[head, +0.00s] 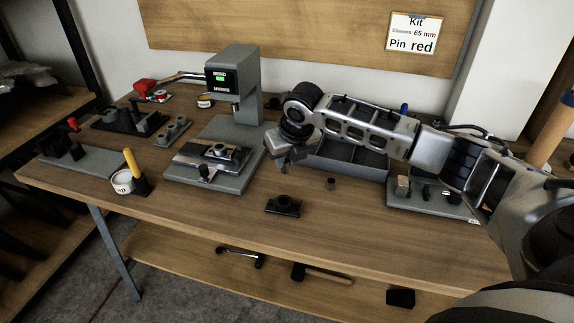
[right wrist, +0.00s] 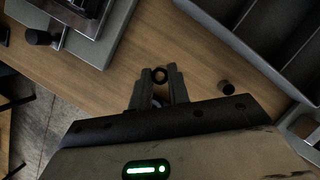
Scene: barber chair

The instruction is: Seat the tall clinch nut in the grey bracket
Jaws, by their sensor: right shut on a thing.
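My right gripper (head: 283,163) hangs over the table, right of the press base. In the right wrist view its fingers (right wrist: 159,82) are shut on a small dark ring-shaped piece, which looks like the clinch nut (right wrist: 160,74); its height is hard to tell from this end-on view. A grey metal piece, probably the bracket (head: 222,153), lies in the fixture on the press base, left of the gripper and apart from it. A small dark cylinder (head: 330,183) stands on the table; it also shows in the right wrist view (right wrist: 227,88). My left gripper is not in view.
The press (head: 233,80) with a green-lit display stands behind the fixture. A grey divided tray (head: 345,160) is right of the gripper. A black block (head: 284,206) lies near the front edge. A white cup-like container (head: 122,181) and several fixtures stand left. The front middle has bare wood.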

